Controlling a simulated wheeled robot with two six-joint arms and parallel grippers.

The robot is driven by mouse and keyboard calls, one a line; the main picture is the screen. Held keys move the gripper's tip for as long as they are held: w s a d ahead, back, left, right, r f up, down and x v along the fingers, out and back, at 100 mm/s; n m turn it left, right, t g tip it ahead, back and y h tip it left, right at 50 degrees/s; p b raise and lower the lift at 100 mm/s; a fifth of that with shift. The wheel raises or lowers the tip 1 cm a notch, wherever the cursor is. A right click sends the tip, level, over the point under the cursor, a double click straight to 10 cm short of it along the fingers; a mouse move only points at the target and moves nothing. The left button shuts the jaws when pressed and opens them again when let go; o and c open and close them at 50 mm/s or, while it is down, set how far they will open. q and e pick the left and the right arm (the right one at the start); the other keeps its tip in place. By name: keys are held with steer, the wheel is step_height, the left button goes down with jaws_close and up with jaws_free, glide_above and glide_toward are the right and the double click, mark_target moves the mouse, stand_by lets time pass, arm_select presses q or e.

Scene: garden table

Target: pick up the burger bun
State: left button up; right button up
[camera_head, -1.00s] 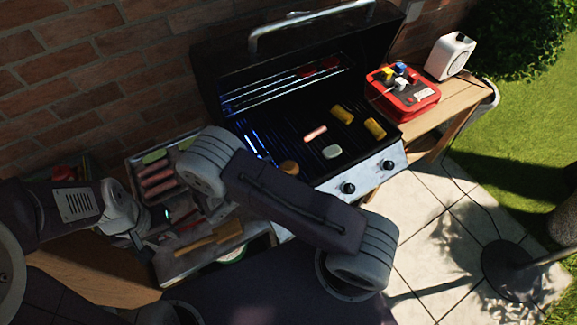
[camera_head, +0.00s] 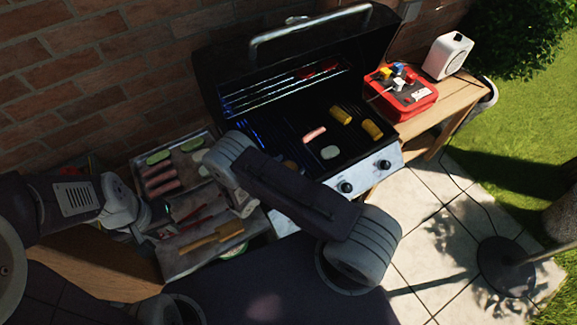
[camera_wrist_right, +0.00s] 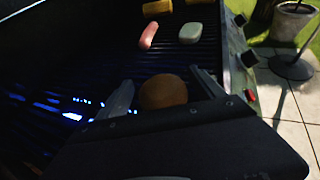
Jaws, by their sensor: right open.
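The round brown burger bun (camera_wrist_right: 163,92) lies on the dark grill grate (camera_head: 335,165), by its front edge. In the head view only a sliver of the bun (camera_head: 290,165) shows past my right arm. In the right wrist view my right gripper (camera_wrist_right: 162,89) is open, with one finger on each side of the bun. I cannot tell whether the fingers touch it. In the head view my right gripper is hidden behind its own arm. My left gripper (camera_head: 150,228) is over the left side table; its jaws are too dark and small to read.
Sausage (camera_head: 314,134), pale patty (camera_head: 330,152) and corn pieces (camera_head: 341,115) lie on the grate. The open black lid (camera_head: 215,80) stands behind. A sausage tray (camera_head: 140,158) and wooden spatula (camera_head: 212,236) are left. A red box (camera_head: 408,108) and white speaker (camera_head: 447,56) are right.

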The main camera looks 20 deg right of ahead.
mark_target(288, 166)
steer(key=shift+w+d+f, duration=0.1)
steer(key=c, duration=1.5)
steer(key=shift+r, duration=0.65)
step_height(288, 166, up, 3)
steer(key=shift+r+b, duration=0.1)
steer(key=shift+b, duration=0.45)
steer(key=s+r+b, duration=0.1)
steer(key=s+r, duration=0.5)
steer(key=s, duration=0.5)
steer(key=shift+s+d+r, duration=0.3)
steer(key=shift+s+r, duration=0.05)
steer(key=shift+s, duration=0.05)
